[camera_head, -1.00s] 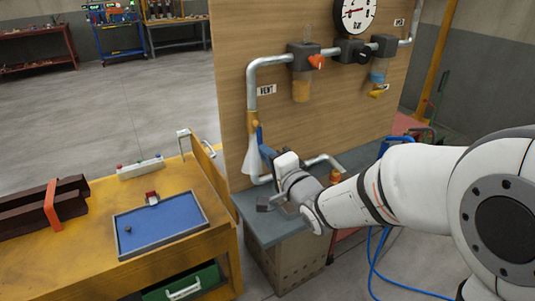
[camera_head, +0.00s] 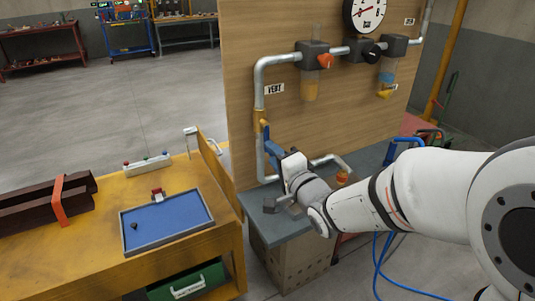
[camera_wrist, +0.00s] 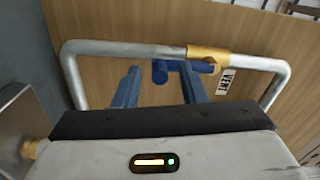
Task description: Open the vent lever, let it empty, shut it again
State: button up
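The vent pipe (camera_head: 260,90) runs down the wooden panel beside the VENT label (camera_head: 275,87). A brass valve (camera_head: 259,118) sits on it and also shows in the wrist view (camera_wrist: 207,53). Its blue lever (camera_wrist: 172,67) appears to lie roughly along the pipe. My gripper (camera_head: 274,153) is at the lever. In the wrist view its two blue fingers (camera_wrist: 160,88) are apart, with the lever's end showing between and beyond them. I cannot tell whether a finger touches the lever. No white plume shows at the pipe.
A round gauge (camera_head: 367,12) is at the panel's top; its reading is too small to tell. A grey bench (camera_head: 280,226) lies under my gripper. A yellow workbench (camera_head: 110,215) with a blue tray (camera_head: 165,220) stands at the left. A blue hose (camera_head: 400,284) lies on the floor.

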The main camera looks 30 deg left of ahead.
jog(key=v, duration=0.7)
jog(key=shift+s+d, duration=0.1)
jog(key=shift+d, duration=0.05)
jog(key=w+d+f+n+h+p, duration=0.15)
jog(key=d+h, duration=0.45)
jog(key=d, duration=0.6)
jog(key=w+d+h+p, duration=0.2)
jog(key=d+h, duration=0.4)
jog(key=d, duration=0.5)
jog(key=s+d+n+g+h+p, duration=0.3)
jog(key=s+d+g, duration=0.4)
jog(key=s+d, duration=0.5)
jog(key=s, duration=0.3)
jog(key=shift+s+d+r, duration=0.2)
jog(key=shift+s, duration=0.05)
